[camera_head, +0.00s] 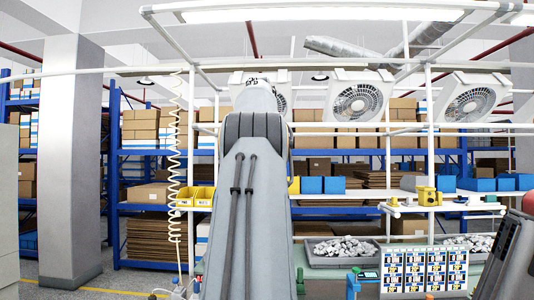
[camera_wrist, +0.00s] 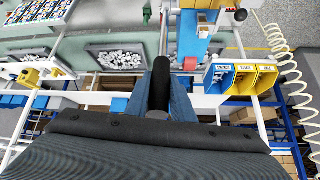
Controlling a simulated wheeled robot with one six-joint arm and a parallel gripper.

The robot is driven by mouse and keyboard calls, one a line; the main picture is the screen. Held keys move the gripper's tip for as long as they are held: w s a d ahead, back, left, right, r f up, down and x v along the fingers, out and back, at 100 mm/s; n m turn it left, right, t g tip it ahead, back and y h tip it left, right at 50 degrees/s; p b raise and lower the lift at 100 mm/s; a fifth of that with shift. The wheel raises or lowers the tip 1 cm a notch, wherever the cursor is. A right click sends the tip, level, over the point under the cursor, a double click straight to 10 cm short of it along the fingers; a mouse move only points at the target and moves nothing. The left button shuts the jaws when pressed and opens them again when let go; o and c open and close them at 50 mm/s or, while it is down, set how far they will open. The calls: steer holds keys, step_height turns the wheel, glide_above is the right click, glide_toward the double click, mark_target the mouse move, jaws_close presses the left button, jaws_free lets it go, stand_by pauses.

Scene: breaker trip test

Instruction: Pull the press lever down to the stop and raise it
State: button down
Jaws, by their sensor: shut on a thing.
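In the wrist view, the press lever shows as a dark round handle (camera_wrist: 163,48) running from the top middle down between my fingers. My gripper (camera_wrist: 160,85) is shut on this handle, with a blue-grey finger on each side of it. A blue press body (camera_wrist: 190,42) stands just right of the handle in the wrist view. How the lever joins the press is not clear. In the head view, my own arm fills the middle and hides my gripper and the lever, so I cannot tell the lever's angle there.
Blue and yellow bins (camera_wrist: 232,78) lie right of the press in the wrist view, near a coiled cable (camera_wrist: 285,60). A grey tray of metal parts (camera_wrist: 118,57) lies to the left. In the head view, a label board (camera_head: 423,270) stands right of my arm.

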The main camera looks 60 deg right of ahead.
steer(key=c, duration=1.5)
jaws_free()
steer(key=shift+c, duration=0.2)
steer(key=v, duration=0.7)
steer(key=shift+a+r+b, duration=0.2)
steer(key=shift+r+b, duration=0.1)
